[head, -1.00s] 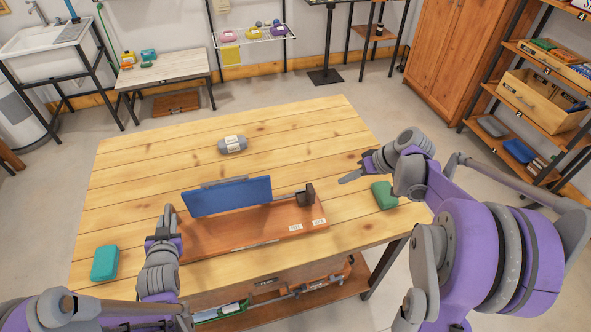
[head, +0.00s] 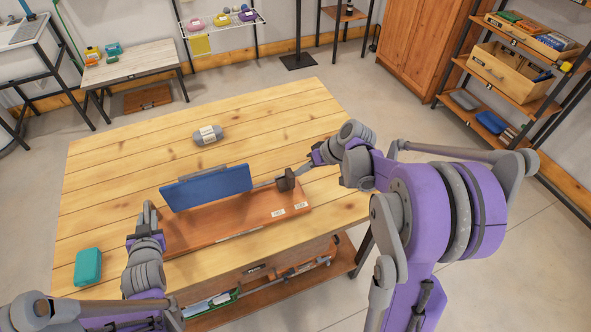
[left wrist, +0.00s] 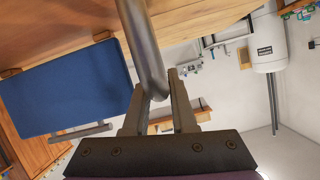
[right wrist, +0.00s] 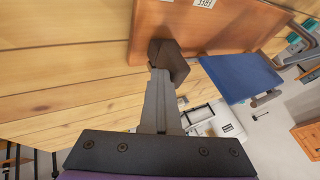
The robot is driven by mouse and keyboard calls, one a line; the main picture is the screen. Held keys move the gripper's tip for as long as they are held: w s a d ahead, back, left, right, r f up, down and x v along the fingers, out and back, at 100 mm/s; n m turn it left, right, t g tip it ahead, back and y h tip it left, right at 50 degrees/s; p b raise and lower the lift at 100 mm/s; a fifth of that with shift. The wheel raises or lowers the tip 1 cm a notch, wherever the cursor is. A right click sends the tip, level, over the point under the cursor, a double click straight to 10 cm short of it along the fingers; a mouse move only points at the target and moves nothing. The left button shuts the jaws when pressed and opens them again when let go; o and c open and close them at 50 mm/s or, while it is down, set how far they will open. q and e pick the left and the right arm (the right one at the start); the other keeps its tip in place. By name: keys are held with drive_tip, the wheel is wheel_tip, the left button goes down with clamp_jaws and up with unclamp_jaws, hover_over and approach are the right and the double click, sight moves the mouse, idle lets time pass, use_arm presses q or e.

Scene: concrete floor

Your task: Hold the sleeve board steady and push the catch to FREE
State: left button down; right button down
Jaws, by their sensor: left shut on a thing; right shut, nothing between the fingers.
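The sleeve board has a blue padded top (head: 207,187) over a reddish wooden base (head: 238,217), on the wooden table. My left gripper (head: 148,214) is shut on a grey metal bar (left wrist: 143,45) at the board's left end. The blue pad also shows in the left wrist view (left wrist: 68,86). A dark block (head: 286,180), seemingly the catch, stands at the board's right end. My right gripper (head: 303,170) is shut and empty, its tip right at this block (right wrist: 170,58); I cannot tell whether they touch. Two white labels (head: 278,213) lie on the base, too small to read.
A grey roll with a white band (head: 208,135) lies behind the board. A teal block (head: 88,267) lies at the table's front left. The table's back is otherwise clear. Tools lie on the lower shelf (head: 290,287).

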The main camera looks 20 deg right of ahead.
drive_tip(key=a, duration=0.6)
drive_tip(key=shift+a, duration=0.3)
use_arm(q)
drive_tip(key=shift+d, duration=0.15)
use_arm(e)
drive_tip(key=shift+a, duration=0.35)
drive_tip(key=shift+d, duration=0.45)
drive_tip(key=d, duration=0.3)
drive_tip(key=shift+d, duration=0.2)
drive_tip(key=v, duration=1)
drive_tip(key=shift+d, duration=0.3)
use_arm(q)
drive_tip(key=c, duration=0.6)
unclamp_jaws()
drive_tip(key=shift+a, duration=0.2)
drive_tip(key=shift+c, duration=0.2)
use_arm(e)
drive_tip(key=shift+a, duration=0.1)
